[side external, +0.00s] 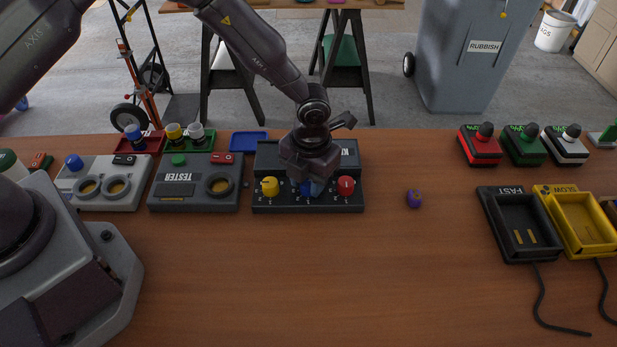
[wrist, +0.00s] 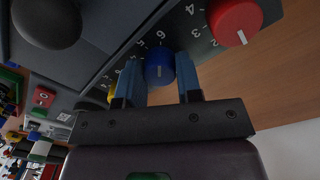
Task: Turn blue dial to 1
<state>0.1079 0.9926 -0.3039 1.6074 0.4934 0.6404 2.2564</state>
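The blue dial (wrist: 159,68) sits in the middle of the black panel box (side external: 262,157), between a yellow dial (side external: 270,186) and a red dial (side external: 346,187). In the wrist view its white mark points down the picture, toward my gripper's body. The numbers 4, 5 and 6 show on its upper left side; the other numbers around it are hidden. My gripper (wrist: 161,90) reaches down over the box with one blue fingertip on each side of the blue dial, and no clear gap shows. In the side view my gripper covers much of the dial.
A grey tester box (side external: 195,190) and a light grey box (side external: 103,190) stand left of the panel. A small purple item (side external: 414,198) lies to the right. Black (side external: 497,240) and yellow (side external: 590,250) chargers are farther right. The front middle of the table is clear.

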